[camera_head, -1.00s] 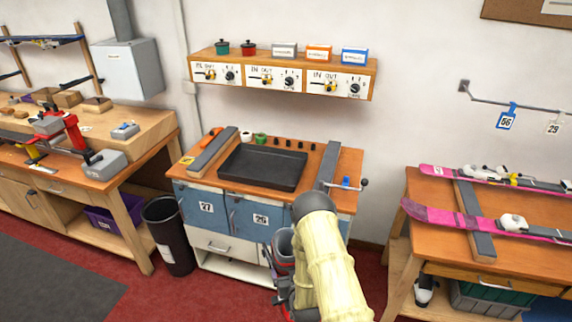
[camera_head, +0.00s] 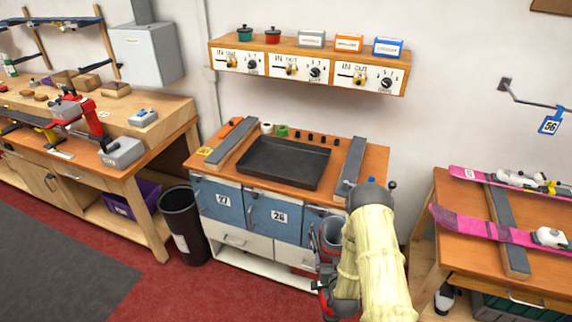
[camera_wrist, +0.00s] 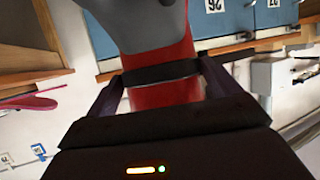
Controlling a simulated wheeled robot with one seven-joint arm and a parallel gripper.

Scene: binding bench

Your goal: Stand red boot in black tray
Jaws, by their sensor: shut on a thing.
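The black tray (camera_head: 274,176) lies flat and empty on the wooden top of the middle bench. The red boot, grey and red, hangs in front of that bench in the head view (camera_head: 330,235), beside my arm and lower than the bench top. Part of it is hidden behind my arm. In the wrist view the boot (camera_wrist: 172,56) fills the space between the two fingers of my gripper (camera_wrist: 158,84), which is shut on it. A dark strap crosses the boot there. The gripper's fingers are hard to make out in the head view.
Grey bars (camera_head: 232,141) (camera_head: 350,166) flank the tray, with small pegs and rolls behind it. A shelf (camera_head: 308,65) with boxes hangs above. A dark bin (camera_head: 182,226) stands left of the bench. A table with pink skis (camera_head: 500,228) is on the right.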

